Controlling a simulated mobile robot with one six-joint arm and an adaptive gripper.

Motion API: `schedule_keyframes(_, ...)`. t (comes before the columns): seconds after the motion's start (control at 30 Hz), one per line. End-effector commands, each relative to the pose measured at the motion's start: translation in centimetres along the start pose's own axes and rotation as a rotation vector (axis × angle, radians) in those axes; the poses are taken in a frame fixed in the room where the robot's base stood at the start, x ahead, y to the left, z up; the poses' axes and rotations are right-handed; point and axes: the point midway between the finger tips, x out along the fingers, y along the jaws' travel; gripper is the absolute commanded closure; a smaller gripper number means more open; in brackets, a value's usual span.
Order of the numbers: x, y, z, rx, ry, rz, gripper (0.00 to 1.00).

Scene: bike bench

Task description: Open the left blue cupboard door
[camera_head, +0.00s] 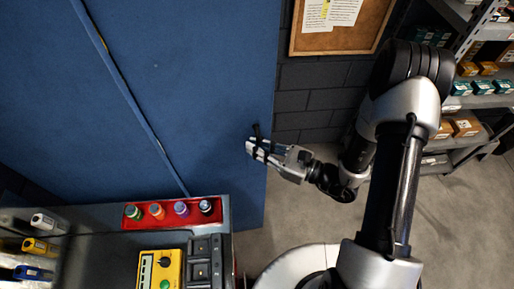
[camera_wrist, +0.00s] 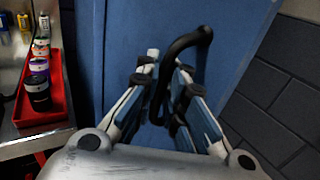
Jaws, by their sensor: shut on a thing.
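The blue cupboard (camera_head: 190,70) fills the left and middle of the head view, with a slanting seam (camera_head: 125,92) between its blue panels. A black bar handle (camera_head: 256,130) sits near the right edge of the panel right of the seam. My gripper (camera_head: 254,148) is at this handle, reaching in from the right. In the wrist view the curved black handle (camera_wrist: 190,42) passes between the fingers of my gripper (camera_wrist: 167,68), which are shut on it. The blue door surface (camera_wrist: 225,40) lies behind. The handle's lower end is partly hidden by the fingers.
A workbench (camera_head: 95,220) with a red tray (camera_head: 175,222) of small bottles and a yellow device (camera_head: 160,270) stands close in front of the cupboard. A corkboard (camera_head: 345,40) and stocked shelves (camera_head: 480,100) are at the right. Grey floor (camera_head: 440,220) is clear there.

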Motion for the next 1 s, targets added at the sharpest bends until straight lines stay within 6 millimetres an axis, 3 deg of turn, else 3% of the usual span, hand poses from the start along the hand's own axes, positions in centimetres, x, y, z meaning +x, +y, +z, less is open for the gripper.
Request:
schedule_keyframes(0.43, -0.05, -0.28, 0.03, -0.004, -0.002, -0.013, 1.00)
schedule_keyframes(0.47, -0.05, -0.28, 0.03, -0.004, -0.002, -0.013, 0.91)
schedule_keyframes(0.77, 0.01, -0.11, 0.02, -0.001, -0.001, -0.008, 0.71)
schedule_keyframes(1.0, 0.03, -0.04, 0.01, 0.000, -0.001, -0.006, 0.71)
